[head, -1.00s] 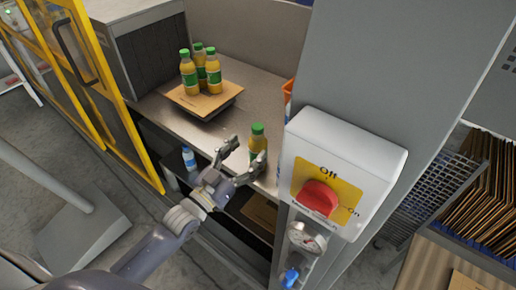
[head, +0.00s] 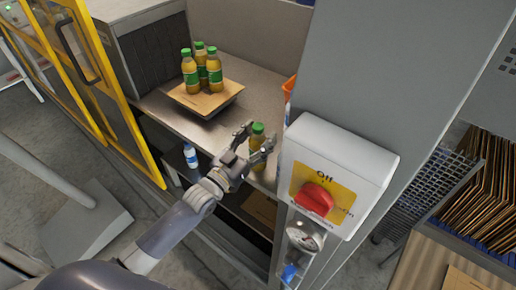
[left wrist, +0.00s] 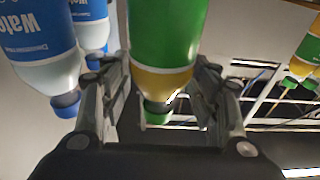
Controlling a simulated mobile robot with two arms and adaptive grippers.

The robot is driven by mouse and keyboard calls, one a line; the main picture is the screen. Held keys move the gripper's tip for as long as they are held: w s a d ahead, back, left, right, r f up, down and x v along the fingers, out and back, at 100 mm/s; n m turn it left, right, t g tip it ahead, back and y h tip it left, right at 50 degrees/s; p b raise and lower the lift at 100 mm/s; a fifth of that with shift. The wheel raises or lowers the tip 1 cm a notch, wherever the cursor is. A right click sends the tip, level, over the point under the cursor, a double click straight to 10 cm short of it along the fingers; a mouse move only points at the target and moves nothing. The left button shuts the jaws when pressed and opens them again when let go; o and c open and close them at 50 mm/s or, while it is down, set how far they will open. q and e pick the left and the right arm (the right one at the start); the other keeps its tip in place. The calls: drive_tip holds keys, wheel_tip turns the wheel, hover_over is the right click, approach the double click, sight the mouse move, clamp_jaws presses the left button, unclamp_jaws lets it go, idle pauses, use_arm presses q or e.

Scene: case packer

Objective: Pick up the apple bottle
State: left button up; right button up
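An apple bottle (head: 257,134) with a green cap, green label and yellow-orange juice stands upright near the front edge of the metal counter. My left gripper (head: 256,142) is open, with one finger on each side of this bottle. In the left wrist view the bottle (left wrist: 165,40) appears cap-down between the fingers (left wrist: 160,95); I cannot tell if they touch it. Three similar bottles (head: 202,68) stand on a cardboard-topped tray (head: 207,103) further back. My right gripper is not in view.
A grey post with a switch box (head: 335,165) and red knob stands close to the right of the gripper. A yellow-framed door (head: 95,95) is at the left. A water bottle (head: 190,156) is on a lower shelf. Water bottles (left wrist: 40,45) also show in the left wrist view.

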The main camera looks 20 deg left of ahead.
use_arm(q)
drive_tip(key=shift+r, duration=0.1)
clamp_jaws()
